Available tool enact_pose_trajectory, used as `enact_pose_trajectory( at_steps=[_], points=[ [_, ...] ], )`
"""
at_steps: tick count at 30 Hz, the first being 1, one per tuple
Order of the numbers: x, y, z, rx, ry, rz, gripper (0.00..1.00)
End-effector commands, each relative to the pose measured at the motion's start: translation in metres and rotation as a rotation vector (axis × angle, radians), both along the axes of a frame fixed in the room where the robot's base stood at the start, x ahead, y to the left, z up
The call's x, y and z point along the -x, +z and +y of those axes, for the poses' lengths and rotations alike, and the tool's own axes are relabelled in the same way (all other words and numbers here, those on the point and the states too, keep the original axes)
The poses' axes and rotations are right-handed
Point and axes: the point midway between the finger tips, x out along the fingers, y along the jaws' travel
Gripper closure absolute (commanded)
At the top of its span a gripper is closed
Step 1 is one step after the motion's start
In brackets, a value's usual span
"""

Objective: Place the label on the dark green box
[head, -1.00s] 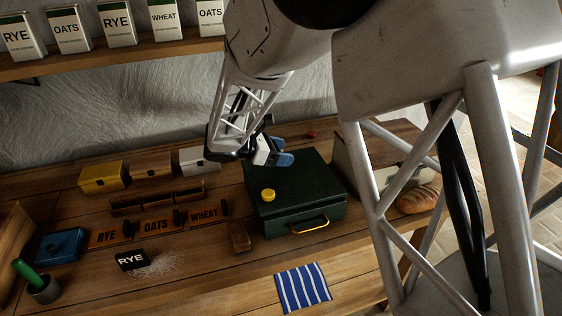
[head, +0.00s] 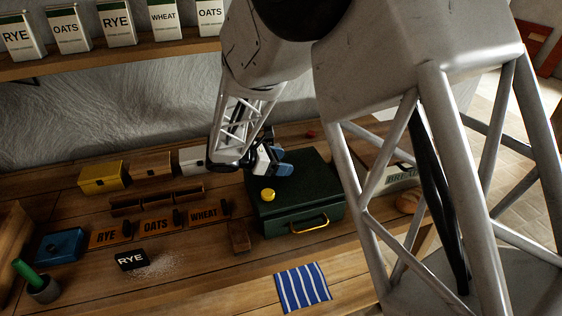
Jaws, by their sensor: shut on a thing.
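The dark green box (head: 314,190) stands shut on the bench, with a yellow round piece (head: 267,195) on its lid and a brass handle in front. My gripper (head: 284,163) is over the box's back left part, with blue tips pointing right. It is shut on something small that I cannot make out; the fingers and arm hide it. Whether it touches the lid I cannot tell. A black label reading RYE (head: 131,260) lies at the front left of the bench, beside pale scattered grains.
Yellow (head: 100,177), brown and white boxes stand behind stencil plates for rye, oats and wheat (head: 204,214). A bread box and loaf (head: 408,201) stand right, partly behind my arm.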

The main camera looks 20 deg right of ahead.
Motion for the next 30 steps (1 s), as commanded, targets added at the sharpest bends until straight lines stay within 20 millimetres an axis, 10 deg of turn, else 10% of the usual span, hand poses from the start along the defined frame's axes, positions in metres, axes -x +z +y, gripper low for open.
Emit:
enact_pose_trajectory(
  at_steps=[2,3,8,30],
  points=[
    [0.0,-0.002,0.0,0.0,0.0,0.001,0.5],
    [0.0,-0.003,0.0,0.0,0.0,0.001,0.25],
    [0.0,-0.002,0.0,0.0,0.0,0.0,0.01],
    [0.0,0.01,0.023,0.001,0.002,-0.001,0.01]
  ],
)
